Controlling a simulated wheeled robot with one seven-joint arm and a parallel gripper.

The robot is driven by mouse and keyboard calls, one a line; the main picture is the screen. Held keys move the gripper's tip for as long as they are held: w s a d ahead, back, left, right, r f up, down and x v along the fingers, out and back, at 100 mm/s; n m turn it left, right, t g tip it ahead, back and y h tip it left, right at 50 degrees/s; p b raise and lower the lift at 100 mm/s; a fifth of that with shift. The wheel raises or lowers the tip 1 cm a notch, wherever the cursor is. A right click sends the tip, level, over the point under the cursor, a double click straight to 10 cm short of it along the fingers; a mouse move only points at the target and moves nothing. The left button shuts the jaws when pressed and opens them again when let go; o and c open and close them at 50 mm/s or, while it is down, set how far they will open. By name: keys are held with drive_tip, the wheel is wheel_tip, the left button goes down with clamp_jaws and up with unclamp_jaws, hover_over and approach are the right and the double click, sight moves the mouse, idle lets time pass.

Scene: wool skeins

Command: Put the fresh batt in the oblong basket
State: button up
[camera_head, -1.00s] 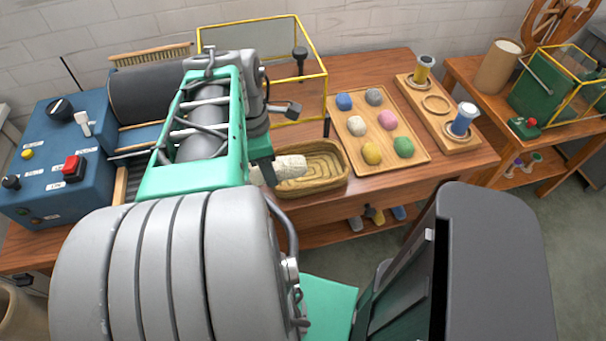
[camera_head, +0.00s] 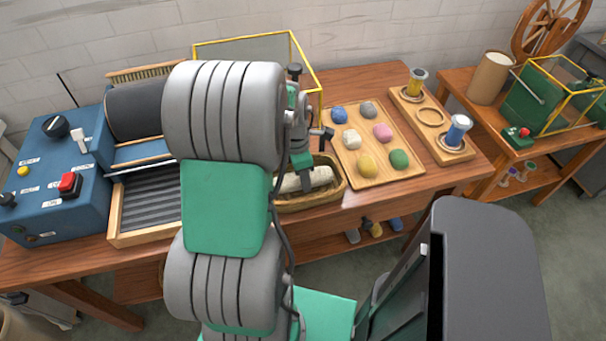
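The fresh batt, a cream-white fluffy roll (camera_head: 320,176), lies lengthwise within the oblong basket's outline. The oblong basket (camera_head: 330,197) is tan and woven, and stands at the front of the wooden table; my arm hides its left end. My gripper (camera_head: 306,184) points down over the basket, and its dark finger crosses in front of the batt, with white showing on both sides. Only one finger shows clearly, so I cannot tell whether it grips the batt. Whether the batt rests on the basket floor is also unclear.
A wooden tray (camera_head: 408,172) of several coloured wool balls stands right of the basket. Behind is a yellow-framed box (camera_head: 318,75). A spool board (camera_head: 432,128) is further right. At left is a blue carding machine (camera_head: 52,165) with an empty ridged tray (camera_head: 112,238).

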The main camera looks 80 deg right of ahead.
drive_tip(key=shift+f, duration=0.3)
drive_tip(key=o, duration=1.3)
drive_tip(key=r, duration=0.4)
drive_tip(key=w+r, duration=0.1)
drive_tip(key=r, duration=0.7)
drive_tip(key=shift+w+a+r, duration=0.15)
drive_tip(key=shift+a, duration=0.2)
